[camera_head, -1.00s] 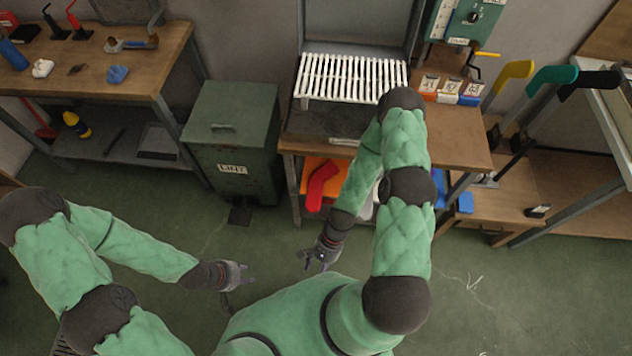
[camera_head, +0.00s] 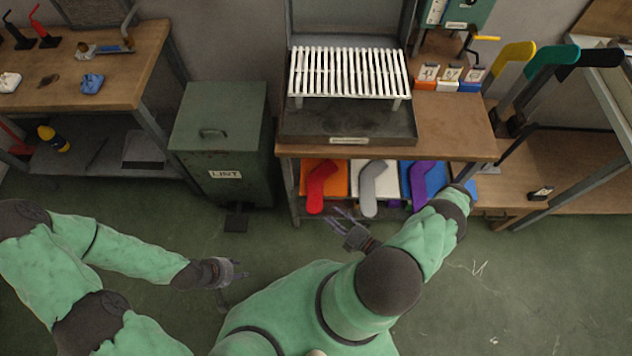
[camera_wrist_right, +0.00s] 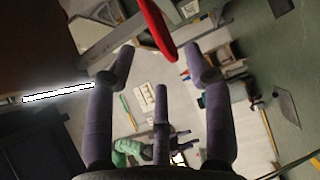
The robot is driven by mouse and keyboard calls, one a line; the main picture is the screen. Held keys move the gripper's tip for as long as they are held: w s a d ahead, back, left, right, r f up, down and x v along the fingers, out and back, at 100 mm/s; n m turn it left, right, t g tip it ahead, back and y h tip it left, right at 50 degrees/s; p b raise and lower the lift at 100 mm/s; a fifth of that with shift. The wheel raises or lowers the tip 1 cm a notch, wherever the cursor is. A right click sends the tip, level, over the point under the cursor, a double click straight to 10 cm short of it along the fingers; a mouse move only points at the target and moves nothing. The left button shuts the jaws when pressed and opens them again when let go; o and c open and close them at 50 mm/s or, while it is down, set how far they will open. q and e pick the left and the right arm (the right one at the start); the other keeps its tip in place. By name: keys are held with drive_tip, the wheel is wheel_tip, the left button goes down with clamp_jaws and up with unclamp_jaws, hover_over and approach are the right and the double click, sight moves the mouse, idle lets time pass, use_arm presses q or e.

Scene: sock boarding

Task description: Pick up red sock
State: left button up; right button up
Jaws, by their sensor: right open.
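The red sock (camera_head: 319,185) lies on the orange section at the left of the shelf under the workbench, its lower end over the shelf's front edge. My right gripper (camera_head: 343,222) is open and empty, just in front of the shelf and a little right of and below the sock, apart from it. In the right wrist view, the red sock (camera_wrist_right: 155,27) shows at the top, beyond the spread fingers of the right gripper (camera_wrist_right: 160,75). My left gripper (camera_head: 240,273) is open and empty, over the floor at lower left, far from the sock.
A grey sock (camera_head: 372,188) and a purple sock (camera_head: 420,183) lie right of the red one on white and blue sections. The workbench (camera_head: 455,135) overhangs the shelf. A green lint bin (camera_head: 222,150) stands left. The floor in front is clear.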

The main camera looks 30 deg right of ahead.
sight(311, 201)
drive_tip(key=shift+a+b+x, duration=0.15)
drive_tip(key=shift+b+x, duration=0.5)
drive_tip(key=shift+x, duration=2)
drive_tip(key=shift+a+b+x, duration=0.15)
drive_tip(key=shift+b+x, duration=0.45)
drive_tip(key=shift+x, duration=2.1)
drive_tip(key=shift+s, duration=0.1)
drive_tip(key=shift+r, duration=0.1)
drive_tip(key=c, duration=1)
drive_tip(key=shift+o, duration=0.2)
